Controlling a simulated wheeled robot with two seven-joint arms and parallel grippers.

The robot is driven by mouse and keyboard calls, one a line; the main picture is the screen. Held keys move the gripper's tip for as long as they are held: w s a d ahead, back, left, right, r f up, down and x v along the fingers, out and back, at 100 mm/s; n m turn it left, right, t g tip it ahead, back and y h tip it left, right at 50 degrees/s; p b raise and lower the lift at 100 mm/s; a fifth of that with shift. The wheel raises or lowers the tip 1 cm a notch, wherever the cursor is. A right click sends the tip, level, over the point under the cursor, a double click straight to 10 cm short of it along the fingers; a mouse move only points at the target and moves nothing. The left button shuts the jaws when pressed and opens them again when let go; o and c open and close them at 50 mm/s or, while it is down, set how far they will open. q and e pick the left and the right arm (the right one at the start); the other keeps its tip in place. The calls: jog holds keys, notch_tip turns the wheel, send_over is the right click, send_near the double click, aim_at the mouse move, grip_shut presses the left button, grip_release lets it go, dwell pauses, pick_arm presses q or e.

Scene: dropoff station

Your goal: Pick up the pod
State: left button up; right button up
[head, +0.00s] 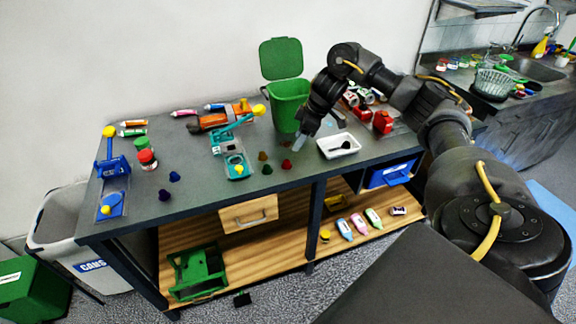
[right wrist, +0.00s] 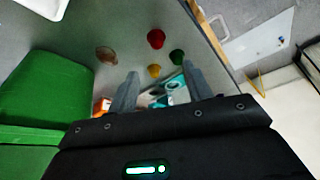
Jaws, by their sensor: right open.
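Several small pods stand on the dark counter. My right gripper (head: 300,142) is above the counter in front of the green bin, pointing down, apart from the pods. In the right wrist view its fingers (right wrist: 160,76) are open with no pod between them. Beyond the tips show a red pod (right wrist: 155,38), a yellow pod (right wrist: 154,71), a green pod (right wrist: 177,57) and a brown pod (right wrist: 106,54). My left gripper is not in view.
The green bin (head: 289,100) with raised lid stands behind my gripper. A white tray (head: 350,137) with a dark spoon lies to its right. A teal device (head: 236,160) is left of the pods. Red objects (head: 382,122) stand at the right.

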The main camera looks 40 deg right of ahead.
jog(key=b, duration=0.1)
send_over(287, 163)
jog(key=s+d, duration=0.1)
jog(key=s, duration=0.1)
jog(key=shift+f, duration=2.65)
jog(key=shift+d+p+x, duration=0.15)
jog(key=shift+p+x, duration=0.15)
jog(key=shift+x, duration=1.05)
jog(key=shift+d+p+x, duration=0.2)
jog(key=shift+p+x, duration=0.1)
jog(key=shift+x, duration=1)
jog(key=c, duration=0.8)
